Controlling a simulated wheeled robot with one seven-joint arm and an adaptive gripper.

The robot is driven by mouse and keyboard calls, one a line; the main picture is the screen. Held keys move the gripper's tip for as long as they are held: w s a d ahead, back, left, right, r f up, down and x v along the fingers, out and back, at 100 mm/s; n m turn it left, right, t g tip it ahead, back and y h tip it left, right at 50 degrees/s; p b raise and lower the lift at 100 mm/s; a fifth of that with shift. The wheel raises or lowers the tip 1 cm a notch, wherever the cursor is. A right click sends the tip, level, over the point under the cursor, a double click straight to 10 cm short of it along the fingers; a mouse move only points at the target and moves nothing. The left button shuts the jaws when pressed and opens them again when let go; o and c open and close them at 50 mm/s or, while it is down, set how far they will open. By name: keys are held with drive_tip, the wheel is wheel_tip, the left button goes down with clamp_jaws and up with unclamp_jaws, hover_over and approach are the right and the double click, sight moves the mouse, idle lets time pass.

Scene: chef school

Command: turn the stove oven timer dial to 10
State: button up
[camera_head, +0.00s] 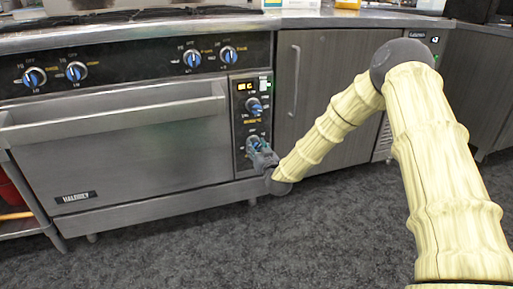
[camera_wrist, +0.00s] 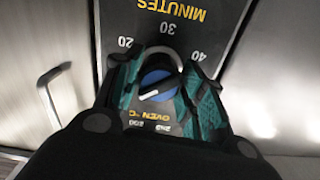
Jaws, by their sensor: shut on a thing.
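The timer dial (camera_wrist: 158,86) is a blue knob with a white line across it and a silvery collar, seen between my fingers in the wrist view. The line lies slanted, lower left to upper right. My gripper (camera_wrist: 162,74) has its dark and teal fingers shut on the dial from both sides. In the head view my gripper (camera_head: 263,158) is at the lower dial of the oven's narrow right-hand panel, mostly covering it. The printed 20, 30, 40 and MINUTES (camera_wrist: 172,12) read upside down in the wrist view. The 10 mark is hidden.
The upper oven dial (camera_head: 254,106) sits above on the same panel, under an orange display (camera_head: 245,86). The oven door handle (camera_head: 120,113) juts out to the left. Several blue burner knobs line the upper panel. A grey cabinet (camera_head: 312,75) stands right of the oven.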

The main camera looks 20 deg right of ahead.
drive_tip(key=shift+r+m+p, duration=0.15)
drive_tip(key=shift+m+p, duration=0.55)
drive_tip(key=shift+p, duration=0.2)
drive_tip(key=o, duration=1)
drive_tip(key=shift+s, duration=0.1)
drive_tip(key=s, duration=1.1)
drive_tip(key=shift+s+d, duration=0.15)
drive_tip(key=shift+s, duration=0.25)
